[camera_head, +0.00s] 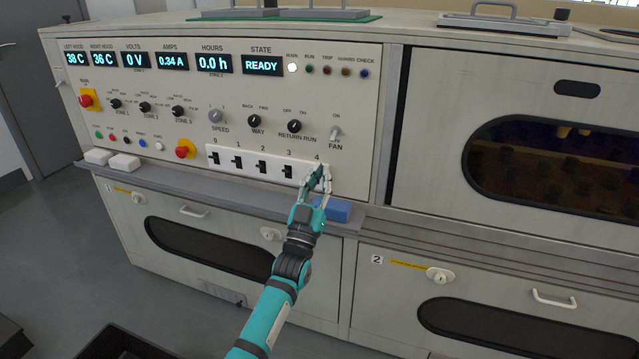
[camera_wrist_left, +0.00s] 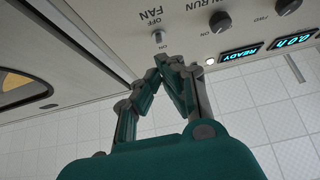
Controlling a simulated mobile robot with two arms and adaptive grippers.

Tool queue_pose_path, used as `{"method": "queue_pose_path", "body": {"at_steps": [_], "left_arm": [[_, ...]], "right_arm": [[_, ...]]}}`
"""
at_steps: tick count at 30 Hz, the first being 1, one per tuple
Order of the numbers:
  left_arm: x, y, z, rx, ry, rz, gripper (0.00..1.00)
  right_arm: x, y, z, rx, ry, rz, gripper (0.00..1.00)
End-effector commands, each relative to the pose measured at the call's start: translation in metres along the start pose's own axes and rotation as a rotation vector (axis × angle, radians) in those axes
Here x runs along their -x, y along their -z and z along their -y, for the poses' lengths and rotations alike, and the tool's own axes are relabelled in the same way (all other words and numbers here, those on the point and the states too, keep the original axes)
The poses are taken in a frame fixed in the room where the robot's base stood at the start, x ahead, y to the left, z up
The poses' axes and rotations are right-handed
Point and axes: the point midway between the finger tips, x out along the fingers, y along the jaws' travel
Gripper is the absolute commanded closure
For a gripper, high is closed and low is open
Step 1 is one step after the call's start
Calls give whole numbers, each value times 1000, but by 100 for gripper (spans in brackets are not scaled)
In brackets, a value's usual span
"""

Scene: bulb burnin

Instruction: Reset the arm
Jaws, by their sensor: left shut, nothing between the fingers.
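My left gripper (camera_head: 318,180) is at the control panel (camera_head: 225,90), in front of the right end of the white switch strip, over the place marked 4. Its fingers are shut with nothing between them, and they hide the switch at 4. The left wrist view also shows the shut fingertips (camera_wrist_left: 172,62), with the fan switch (camera_wrist_left: 158,36) beyond them. In the head view the fan switch (camera_head: 335,134) is just above the gripper. The state display (camera_head: 262,65) reads READY. My right gripper is not in view.
A ledge (camera_head: 200,186) runs below the panel, with two white blocks (camera_head: 124,162) at its left and a blue block (camera_head: 338,209) beside my gripper. Red stop buttons (camera_head: 86,100) and knobs stand out from the panel. A dark oval window (camera_head: 560,165) is at the right.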

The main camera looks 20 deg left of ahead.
Motion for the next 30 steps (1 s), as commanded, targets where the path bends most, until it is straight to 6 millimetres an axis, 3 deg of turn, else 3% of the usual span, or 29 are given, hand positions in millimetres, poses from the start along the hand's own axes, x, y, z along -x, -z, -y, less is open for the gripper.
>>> {"method": "queue_pose_path", "body": {"at_steps": [15, 19, 23, 27, 30], "left_arm": [[2, -1, 0, 0, 0, 3, 100], [18, -20, -2, -3, -8, 85, 100], [73, -66, -7, -9, -31, 321, 100], [165, -116, -15, -18, -59, 660, 100], [238, -138, -18, -28, -77, 897, 100]], "right_arm": [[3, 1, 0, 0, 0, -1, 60], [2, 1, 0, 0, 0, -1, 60], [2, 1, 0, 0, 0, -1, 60], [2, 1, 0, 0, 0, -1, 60], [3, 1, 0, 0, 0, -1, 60]]}}
